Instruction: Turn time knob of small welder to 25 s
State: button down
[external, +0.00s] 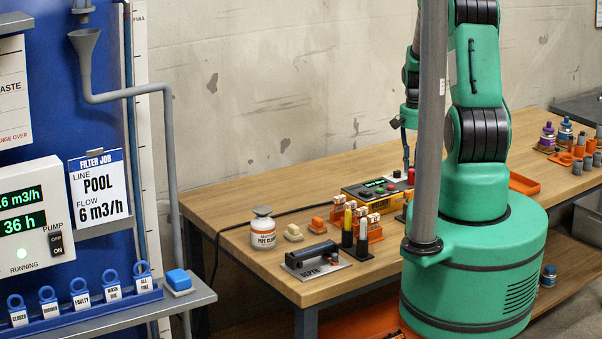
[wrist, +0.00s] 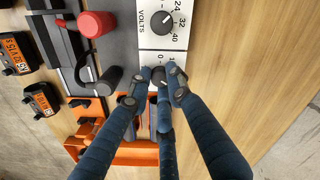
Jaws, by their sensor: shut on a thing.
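The small welder shows in the wrist view as a grey body with a white dial panel (wrist: 181,40). Its volts knob (wrist: 163,24) is dark, in a scale with 24, 32 and 40. Below it, a second dark knob (wrist: 158,75) sits in a scale whose 0 and another mark show; its name and most of its scale are hidden by my fingers. My gripper (wrist: 158,84) is shut on this second knob, with blue fingers around it. Its pointer setting cannot be read. In the external view my gripper (external: 405,150) reaches down at the welder's end of the bench, partly behind my own arm.
Bare wood lies right of the panel.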

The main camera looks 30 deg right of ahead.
jog(key=m, duration=0.6)
jog(key=shift+w+d+r, duration=0.1)
dwell(0.4)
jog(key=c, duration=1.6)
grip_release()
notch_tip(320, 180, up, 12)
jog(key=shift+f, duration=0.1)
